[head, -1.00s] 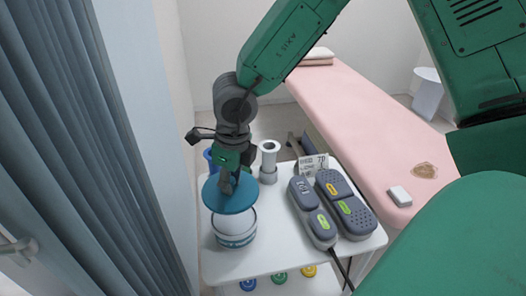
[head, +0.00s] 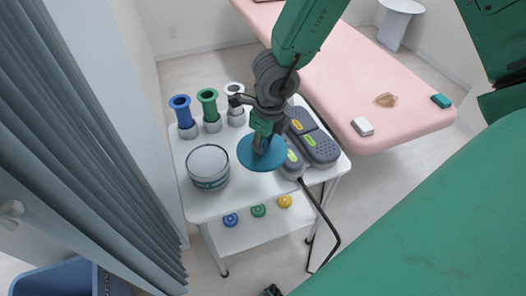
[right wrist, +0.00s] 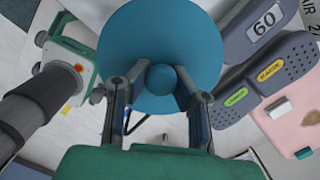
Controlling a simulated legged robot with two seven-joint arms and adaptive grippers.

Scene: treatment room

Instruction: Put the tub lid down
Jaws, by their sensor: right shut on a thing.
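The tub lid (head: 270,161) is a flat teal disc, also seen in the right wrist view (right wrist: 160,35) with a round knob (right wrist: 162,78) at its middle. My right gripper (head: 260,143) is shut on the knob, with one finger on each side of it. The lid is roughly level, to the right of the open tub (head: 208,182) and clear of its mouth. Its right edge overlaps a grey device in the head view. I cannot tell whether the lid touches the trolley top. My left gripper does not show.
The white trolley top (head: 215,208) has free room in front of the tub and lid. Blue (head: 181,108), green (head: 208,103) and white (head: 233,97) tubes stand behind. Grey devices (head: 318,147) lie at the right. A pink couch (head: 350,90) is beyond; a curtain (head: 95,130) hangs left.

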